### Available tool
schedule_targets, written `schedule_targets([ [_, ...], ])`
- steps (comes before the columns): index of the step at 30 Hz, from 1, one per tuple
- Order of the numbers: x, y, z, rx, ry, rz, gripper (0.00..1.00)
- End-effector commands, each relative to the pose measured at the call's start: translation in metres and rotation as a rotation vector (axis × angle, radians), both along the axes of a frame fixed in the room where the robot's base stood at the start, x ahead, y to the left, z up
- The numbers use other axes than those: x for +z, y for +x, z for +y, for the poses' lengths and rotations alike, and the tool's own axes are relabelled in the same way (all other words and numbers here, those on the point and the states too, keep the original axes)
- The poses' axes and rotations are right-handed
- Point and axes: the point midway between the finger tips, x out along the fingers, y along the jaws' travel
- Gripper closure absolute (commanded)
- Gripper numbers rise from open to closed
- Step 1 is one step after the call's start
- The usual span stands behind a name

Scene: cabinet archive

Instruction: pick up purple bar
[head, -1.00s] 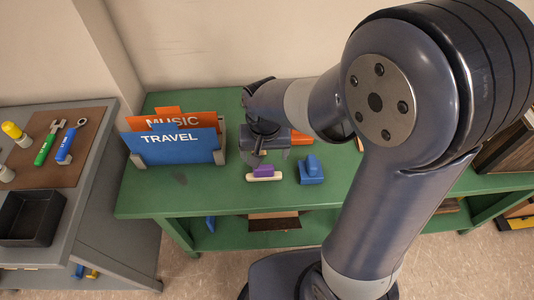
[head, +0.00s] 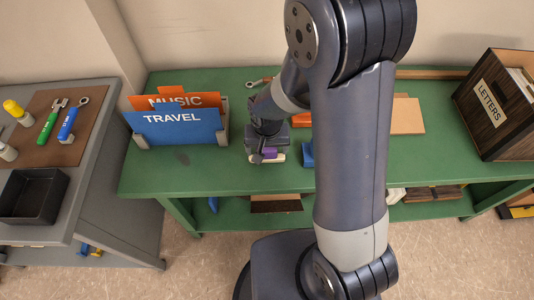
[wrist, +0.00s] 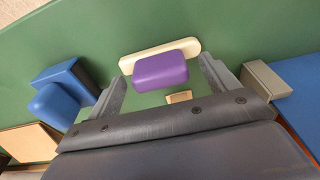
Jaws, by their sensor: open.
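The purple bar (wrist: 161,70) is a short rounded block in the wrist view. A longer cream piece (wrist: 130,62) shows behind and beneath it. My gripper (wrist: 165,85) is open, with one finger to the left of the purple bar and the other to its right. I cannot tell whether either finger touches it. In the head view the purple bar (head: 270,154) shows just below my gripper (head: 262,150), partly hidden by it, on the green table (head: 220,183).
A blue block (wrist: 58,92) stands left of my gripper in the wrist view. In the head view, blue and orange folders (head: 175,128) stand in a holder to the left. A wooden LETTERS box (head: 490,110) stands at the right. The table's front left is clear.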

Motion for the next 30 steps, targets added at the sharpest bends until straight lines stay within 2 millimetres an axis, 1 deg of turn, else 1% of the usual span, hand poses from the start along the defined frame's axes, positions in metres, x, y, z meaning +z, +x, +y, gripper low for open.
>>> schedule_targets([
  [1, -0.0047, 0.0004, -0.0002, 0.0, 0.0, 0.001, 0.18],
  [4, -0.0092, 0.001, -0.0001, -0.001, 0.0, 0.0, 0.18],
  [11, -0.0097, 0.0013, 0.0, -0.001, 0.001, -0.001, 0.18],
  [27, -0.0094, 0.0012, 0.0001, -0.001, 0.001, -0.001, 0.62],
  [30, -0.0093, 0.0013, 0.0001, -0.001, 0.001, -0.001, 0.68],
])
